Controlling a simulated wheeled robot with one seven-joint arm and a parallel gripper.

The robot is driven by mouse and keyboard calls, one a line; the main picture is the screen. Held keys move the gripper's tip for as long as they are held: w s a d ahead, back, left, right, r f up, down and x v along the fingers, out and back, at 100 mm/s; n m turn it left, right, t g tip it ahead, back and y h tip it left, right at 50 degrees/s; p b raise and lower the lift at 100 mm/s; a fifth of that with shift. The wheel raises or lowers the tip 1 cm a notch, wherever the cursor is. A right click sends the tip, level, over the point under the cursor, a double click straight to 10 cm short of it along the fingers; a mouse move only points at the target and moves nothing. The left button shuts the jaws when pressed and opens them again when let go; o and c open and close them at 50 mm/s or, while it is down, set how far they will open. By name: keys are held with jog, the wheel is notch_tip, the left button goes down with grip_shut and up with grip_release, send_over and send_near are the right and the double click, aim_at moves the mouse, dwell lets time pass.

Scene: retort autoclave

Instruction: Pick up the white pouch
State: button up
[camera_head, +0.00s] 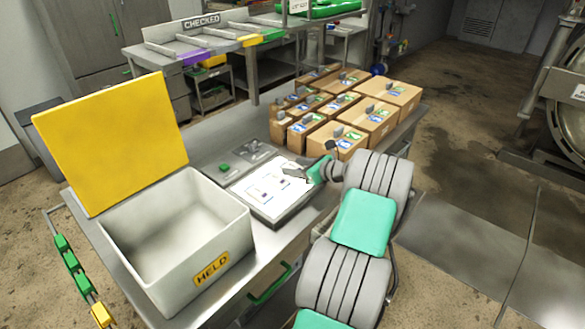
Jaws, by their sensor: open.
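A flat white area (262,188) with small printed marks lies on a grey tray-like unit (281,221) on the steel bench. I cannot tell the white pouch's outline from the white surface there. My gripper (290,173) is over the right back part of this white area. It is open, and its small fingers show no object between them. The gap between my fingers and the white surface is too small to judge.
An empty white bin (130,243) marked HELD, its yellow lid (112,140) raised, stands left on the bench. Several labelled cardboard boxes (352,142) stand behind my gripper. A small control panel (236,160) is at the back. A CHECKED rack (203,42) stands farther away.

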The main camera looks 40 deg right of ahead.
jog(key=shift+x, duration=0.8)
jog(key=shift+s, duration=0.1)
jog(key=shift+c, duration=0.5)
jog(key=shift+d, duration=0.1)
jog(key=c, duration=1)
